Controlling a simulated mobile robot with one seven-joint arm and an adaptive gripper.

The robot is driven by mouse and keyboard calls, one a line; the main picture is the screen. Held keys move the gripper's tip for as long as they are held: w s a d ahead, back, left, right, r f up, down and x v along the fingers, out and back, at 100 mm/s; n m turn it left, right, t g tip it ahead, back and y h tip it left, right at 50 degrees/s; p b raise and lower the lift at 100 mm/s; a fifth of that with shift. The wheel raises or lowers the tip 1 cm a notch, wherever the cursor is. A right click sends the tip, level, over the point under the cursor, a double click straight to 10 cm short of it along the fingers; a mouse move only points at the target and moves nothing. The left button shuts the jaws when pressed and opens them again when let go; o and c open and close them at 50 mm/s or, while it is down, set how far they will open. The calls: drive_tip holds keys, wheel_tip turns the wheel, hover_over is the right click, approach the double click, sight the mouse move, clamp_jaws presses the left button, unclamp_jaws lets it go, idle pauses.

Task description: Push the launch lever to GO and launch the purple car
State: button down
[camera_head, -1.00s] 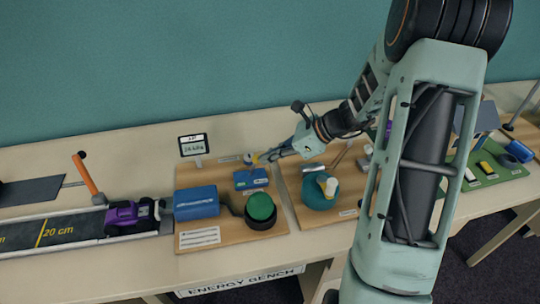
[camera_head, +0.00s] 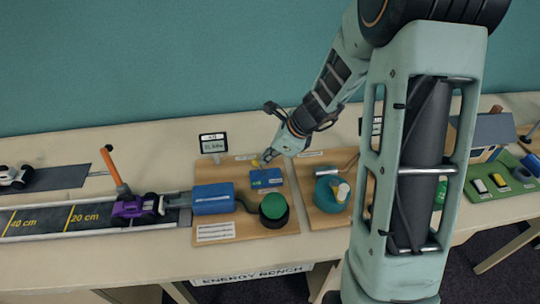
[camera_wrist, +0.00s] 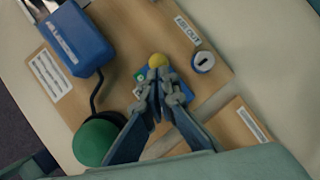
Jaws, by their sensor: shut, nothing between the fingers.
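The purple car (camera_head: 135,208) sits on the dark track at its right end, beside the blue launcher block (camera_head: 212,198). An orange-handled lever (camera_head: 112,166) stands tilted just behind the car. My gripper (camera_head: 266,158) is far to the right of it, at a small blue box (camera_head: 265,178) with a yellow knob (camera_head: 256,163). In the wrist view the gripper (camera_wrist: 157,80) is shut and empty, its fingertips right at the yellow knob (camera_wrist: 158,60). I cannot tell whether they touch it. The fingers partly hide the blue box and its green label.
A green dome button (camera_head: 273,206) stands right of the launcher block. A small display (camera_head: 213,143) stands behind the board. A teal round device (camera_head: 331,192) is on the neighbouring board. A toy house and cars stand on a green mat (camera_head: 498,188) at right.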

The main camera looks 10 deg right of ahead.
drive_tip(key=shift+r, duration=0.15)
drive_tip(key=shift+r+p, duration=0.7)
drive_tip(key=shift+p, duration=0.05)
drive_tip(key=s+p+v, duration=0.1)
drive_tip(key=v, duration=1.2)
drive_tip(key=shift+p, duration=0.35)
drive_tip(key=shift+f, duration=0.15)
